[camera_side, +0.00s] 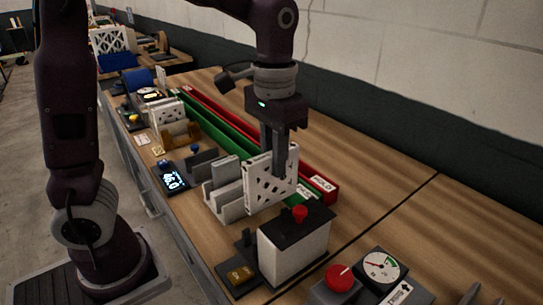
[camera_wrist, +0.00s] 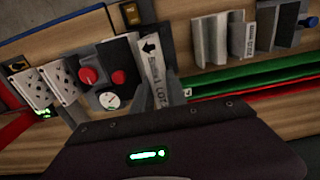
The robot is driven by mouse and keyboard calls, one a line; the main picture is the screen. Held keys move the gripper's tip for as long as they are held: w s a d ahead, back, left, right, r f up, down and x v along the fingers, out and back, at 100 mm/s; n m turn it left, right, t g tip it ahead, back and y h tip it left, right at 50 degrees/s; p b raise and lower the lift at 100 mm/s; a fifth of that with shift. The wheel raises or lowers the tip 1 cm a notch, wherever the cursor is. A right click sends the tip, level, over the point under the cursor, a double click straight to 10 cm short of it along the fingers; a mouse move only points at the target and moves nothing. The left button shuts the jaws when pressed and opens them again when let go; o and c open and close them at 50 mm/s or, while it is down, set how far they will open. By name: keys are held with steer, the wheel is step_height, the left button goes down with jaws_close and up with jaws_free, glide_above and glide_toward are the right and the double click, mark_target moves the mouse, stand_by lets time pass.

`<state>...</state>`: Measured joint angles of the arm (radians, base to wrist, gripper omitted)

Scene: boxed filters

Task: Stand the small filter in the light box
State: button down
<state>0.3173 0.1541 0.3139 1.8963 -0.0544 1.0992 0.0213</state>
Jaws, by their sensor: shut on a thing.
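My gripper (camera_side: 279,160) is shut on a white filter panel (camera_side: 262,186) with triangular cut-outs, in the side view. The panel is upright, with the fingers at its upper right part. The light grey box (camera_side: 223,192), with upright walls and slots, stands directly to its left. The panel overlaps the box's right side in the picture; I cannot tell whether it is inside a slot or beside it. In the wrist view, the light box (camera_wrist: 208,42) appears at the upper middle.
A white block with a dark top and red knob (camera_side: 299,214) stands close in front of the panel. Green (camera_side: 232,138) and red (camera_side: 240,122) channels run behind. A lit display (camera_side: 171,180) is at left. A gauge (camera_side: 381,266) and red button (camera_side: 340,277) are at front right.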

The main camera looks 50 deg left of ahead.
mark_target(274, 201)
steer(key=shift+f, duration=2.45)
steer(key=shift+f, duration=0.2)
steer(key=shift+f, duration=0.8)
steer(key=shift+f, duration=0.55)
steer(key=shift+f, duration=0.75)
steer(key=shift+f, duration=0.45)
steer(key=shift+f, duration=0.7)
